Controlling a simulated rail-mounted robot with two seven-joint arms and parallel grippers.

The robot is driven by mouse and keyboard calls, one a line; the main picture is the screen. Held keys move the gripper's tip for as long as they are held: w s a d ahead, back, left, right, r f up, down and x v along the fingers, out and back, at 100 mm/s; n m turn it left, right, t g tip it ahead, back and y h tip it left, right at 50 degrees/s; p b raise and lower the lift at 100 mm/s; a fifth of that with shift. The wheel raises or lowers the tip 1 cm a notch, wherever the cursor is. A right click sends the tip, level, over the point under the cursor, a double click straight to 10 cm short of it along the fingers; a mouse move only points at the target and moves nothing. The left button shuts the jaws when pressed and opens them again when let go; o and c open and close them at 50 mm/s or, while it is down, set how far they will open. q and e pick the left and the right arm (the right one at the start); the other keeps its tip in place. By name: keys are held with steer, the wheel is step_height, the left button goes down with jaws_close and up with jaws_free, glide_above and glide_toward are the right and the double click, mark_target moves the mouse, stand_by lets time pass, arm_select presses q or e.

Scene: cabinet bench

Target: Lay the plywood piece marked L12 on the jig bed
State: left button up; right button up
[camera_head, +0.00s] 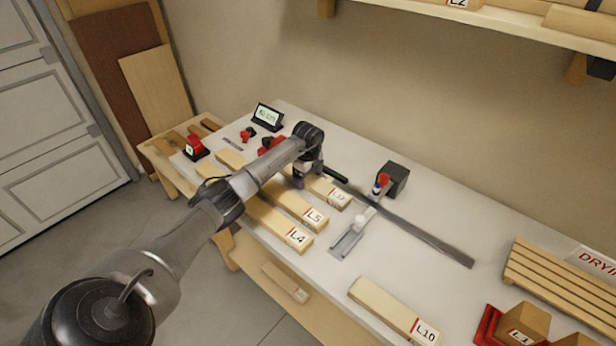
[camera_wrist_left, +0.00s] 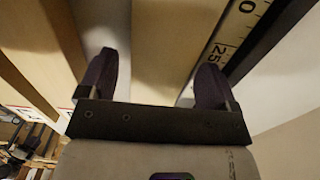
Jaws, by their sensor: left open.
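A plywood piece (camera_head: 321,188) with a label that looks like L12 lies on the bench, its far part hidden behind my left gripper (camera_head: 301,180). The gripper is open above that far part, pointing down. In the left wrist view a pale plywood strip (camera_wrist_left: 172,50) shows between the two fingers of the left gripper (camera_wrist_left: 154,82); I cannot tell whether they touch it. A ruled scale (camera_wrist_left: 236,30) and a dark bar run beside the strip. In the head view a long dark rail (camera_head: 425,238) crosses the bench, with a grey metal channel (camera_head: 350,238) in front; which part is the jig bed is unclear.
Pieces L5 (camera_head: 300,208) and L4 (camera_head: 282,226) lie left of it, L10 (camera_head: 385,305) at the front. A black block (camera_head: 393,178) stands behind the rail. A slatted rack (camera_head: 560,280) and red tray (camera_head: 487,325) are at right. The bench behind the rail is mostly clear.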

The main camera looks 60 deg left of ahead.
mark_target(308, 178)
arm_select(q)
step_height(308, 178, up, 12)
steer(key=p, duration=0.1)
steer(key=shift+p, duration=0.3)
stand_by(0.3)
